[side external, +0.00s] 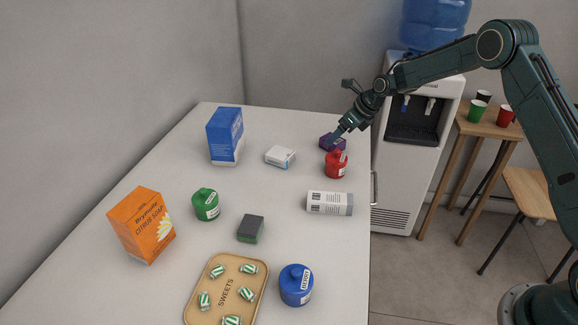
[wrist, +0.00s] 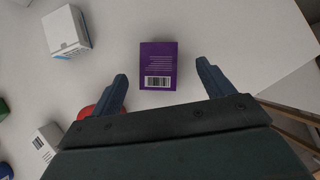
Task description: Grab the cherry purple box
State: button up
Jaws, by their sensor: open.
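The purple box (side external: 327,141) lies on the counter near its far right edge, just behind the red jar (side external: 336,164). In the wrist view the purple box (wrist: 158,65) shows a face with white text and a barcode. My gripper (side external: 338,135) is above and close to the box in the side view, covering part of it. In the wrist view my gripper (wrist: 162,82) is open, with one finger to each side of the box and clear space between. The fingers are apart from the box, and nothing is held.
The red jar (wrist: 97,108) is partly hidden behind my left finger in the wrist view. A blue box (side external: 225,135) stands farther left. The water cooler (side external: 415,140) stands beside the counter's right edge.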

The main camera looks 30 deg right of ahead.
jog(key=shift+x, duration=2.1)
jog(key=shift+a, duration=0.1)
jog(key=shift+c, duration=0.4)
jog(key=c, duration=1.1)
jog(key=shift+r, duration=4.95)
